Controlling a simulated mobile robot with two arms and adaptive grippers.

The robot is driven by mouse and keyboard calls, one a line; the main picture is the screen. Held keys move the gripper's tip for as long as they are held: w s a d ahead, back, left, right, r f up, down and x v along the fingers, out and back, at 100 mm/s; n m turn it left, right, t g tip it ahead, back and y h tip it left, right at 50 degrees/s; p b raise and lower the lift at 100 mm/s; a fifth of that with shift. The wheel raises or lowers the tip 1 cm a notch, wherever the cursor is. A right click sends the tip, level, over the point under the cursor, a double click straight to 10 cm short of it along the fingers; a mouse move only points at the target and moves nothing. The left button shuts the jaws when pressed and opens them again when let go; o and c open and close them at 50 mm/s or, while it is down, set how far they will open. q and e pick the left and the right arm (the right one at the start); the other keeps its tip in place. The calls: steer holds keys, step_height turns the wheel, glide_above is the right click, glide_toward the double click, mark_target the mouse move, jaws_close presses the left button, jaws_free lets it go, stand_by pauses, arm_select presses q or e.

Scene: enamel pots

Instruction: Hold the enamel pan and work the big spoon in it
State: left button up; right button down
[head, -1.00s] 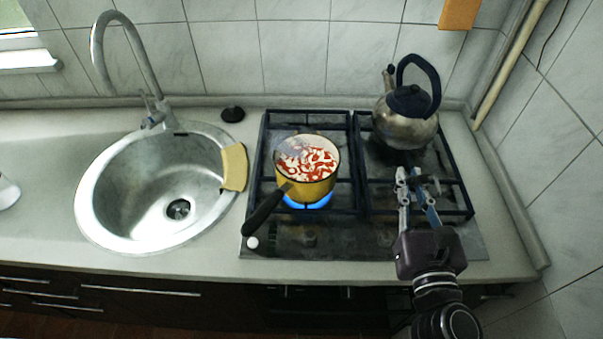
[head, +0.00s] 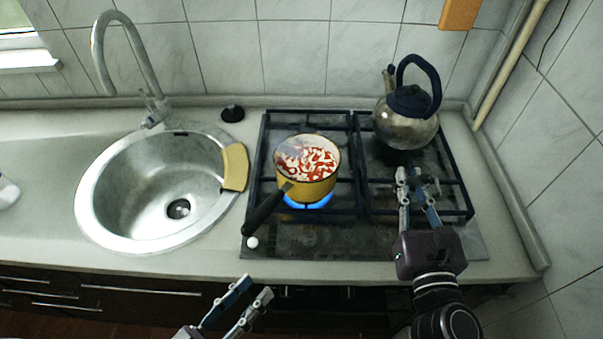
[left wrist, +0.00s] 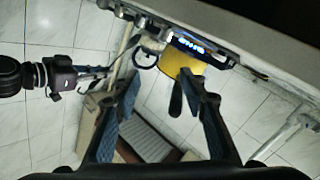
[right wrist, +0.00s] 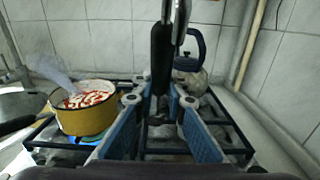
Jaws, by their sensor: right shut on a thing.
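The yellow enamel pan (head: 309,188) stands on the left side of the stove over a lit blue flame, with red and white food in it. Its dark handle points to the lower left. It also shows in the right wrist view (right wrist: 80,120). My left gripper (head: 256,286) is open and empty, below the counter's front edge and short of the pan handle. My right gripper (head: 417,178) is over the right front of the stove, right of the pan. It is shut on the big spoon (right wrist: 162,58), whose black handle and metal part stand up in the right wrist view.
A metal kettle (head: 405,128) stands on the back right burner. A round sink (head: 100,205) with a tall faucet is at the left, with a yellow sponge-like piece (head: 235,167) on its rim. A tiled wall closes the right side.

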mark_target(262, 216)
arm_select(q)
steer(key=w+a+r+m+t+y, duration=0.2)
steer(key=w+a+r+m, duration=0.2)
steer(key=r, duration=0.2)
steer(key=x, duration=1.1)
steer(key=shift+w+d+f, duration=0.25)
steer(key=shift+w, duration=0.05)
steer(key=shift+c, duration=0.6)
jaws_close()
